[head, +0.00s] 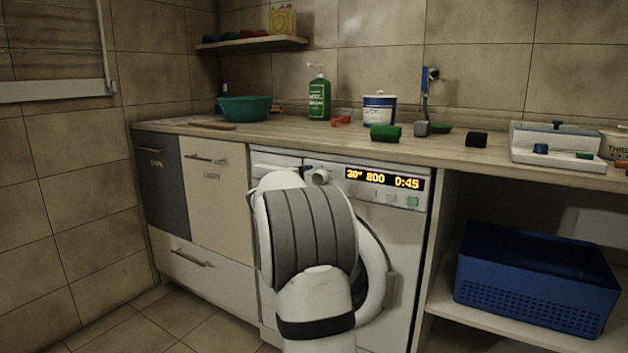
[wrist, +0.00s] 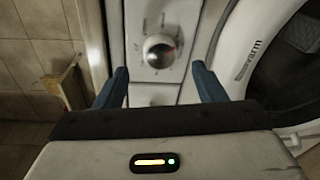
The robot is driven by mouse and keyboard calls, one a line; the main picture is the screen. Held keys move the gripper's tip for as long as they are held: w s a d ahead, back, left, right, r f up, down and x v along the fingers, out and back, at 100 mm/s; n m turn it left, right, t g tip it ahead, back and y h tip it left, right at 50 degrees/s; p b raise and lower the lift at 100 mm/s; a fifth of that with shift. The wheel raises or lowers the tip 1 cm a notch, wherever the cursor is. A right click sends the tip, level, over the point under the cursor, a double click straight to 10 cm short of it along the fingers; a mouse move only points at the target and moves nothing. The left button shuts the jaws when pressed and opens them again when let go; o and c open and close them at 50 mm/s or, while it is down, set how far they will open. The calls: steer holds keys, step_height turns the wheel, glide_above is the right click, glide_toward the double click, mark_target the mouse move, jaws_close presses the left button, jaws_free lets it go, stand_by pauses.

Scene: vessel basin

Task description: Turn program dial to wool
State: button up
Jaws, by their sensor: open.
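The washing machine (head: 400,255) stands under the counter. The program dial (head: 320,177) is a round pale knob left of the display, partly hidden by my arm. In the wrist view the dial (wrist: 159,51) sits at the top centre, with small markings around it too blurred to read. A small reddish mark shows at its right side. My gripper (wrist: 160,82) is open, its two blue fingers pointing at the panel on either side of the dial's line. The fingers appear short of the dial and do not touch it.
The round washer door (wrist: 265,50) is right of my gripper in the wrist view. A blue basket (head: 535,285) sits on the shelf at right. Several items, including a green bottle (head: 319,99), stand on the counter.

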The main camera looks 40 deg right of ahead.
steer(key=shift+v, duration=1.4)
